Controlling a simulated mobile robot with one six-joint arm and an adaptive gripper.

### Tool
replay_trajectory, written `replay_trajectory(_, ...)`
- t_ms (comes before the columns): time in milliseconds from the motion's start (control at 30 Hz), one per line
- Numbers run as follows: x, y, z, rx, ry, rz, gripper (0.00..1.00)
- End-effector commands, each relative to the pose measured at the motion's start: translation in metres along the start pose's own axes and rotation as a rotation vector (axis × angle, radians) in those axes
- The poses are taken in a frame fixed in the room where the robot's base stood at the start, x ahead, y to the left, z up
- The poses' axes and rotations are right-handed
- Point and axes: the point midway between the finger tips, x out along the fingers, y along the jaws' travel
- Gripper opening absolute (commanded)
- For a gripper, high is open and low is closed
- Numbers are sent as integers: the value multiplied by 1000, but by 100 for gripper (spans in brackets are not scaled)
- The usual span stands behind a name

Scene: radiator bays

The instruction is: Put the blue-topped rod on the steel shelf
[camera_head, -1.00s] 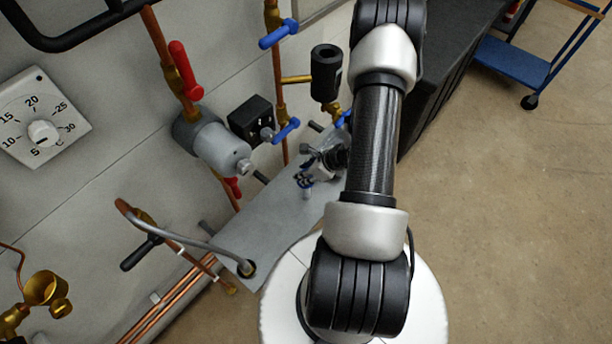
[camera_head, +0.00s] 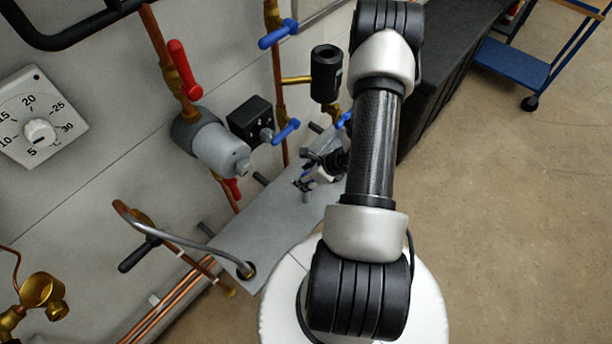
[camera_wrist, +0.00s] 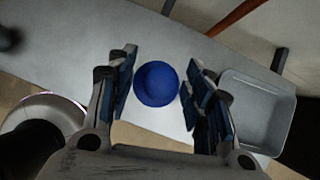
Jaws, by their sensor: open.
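The rod's round blue top (camera_wrist: 157,84) shows from above in the wrist view. It lies between the two fingers of my gripper (camera_wrist: 160,92), which are apart, with a visible gap on each side. The rod's shaft is hidden below the top. The steel shelf (camera_head: 262,222) is a grey plate along the wall in the head view; it also fills much of the wrist view (camera_wrist: 110,45) behind the blue top. My gripper (camera_head: 306,177) is over the shelf in the head view, small and partly hidden by my arm.
A shallow grey tray (camera_wrist: 257,112) sits right of the fingers in the wrist view. Pipes, a grey cylinder (camera_head: 218,149) and a black box (camera_head: 250,121) jut from the wall. A curved grey hose (camera_head: 185,243) meets the shelf's near end. A blue cart (camera_head: 512,62) stands far right.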

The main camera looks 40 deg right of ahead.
Motion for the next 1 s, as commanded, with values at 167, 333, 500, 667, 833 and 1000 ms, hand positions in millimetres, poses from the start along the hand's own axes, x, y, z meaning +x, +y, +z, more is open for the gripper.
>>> replay_trajectory(167, -2, 0, 2, 0, 0, 0, 47)
replay_trajectory(333, -27, -2, 3, 2, -1, -3, 47)
replay_trajectory(500, -67, -1, 3, 2, -1, -4, 47)
replay_trajectory(667, -98, -1, 3, 1, -1, -3, 47)
replay_trajectory(833, -118, 0, 2, 1, 0, -1, 47)
replay_trajectory(1000, -123, 0, 2, 0, 0, 1, 47)
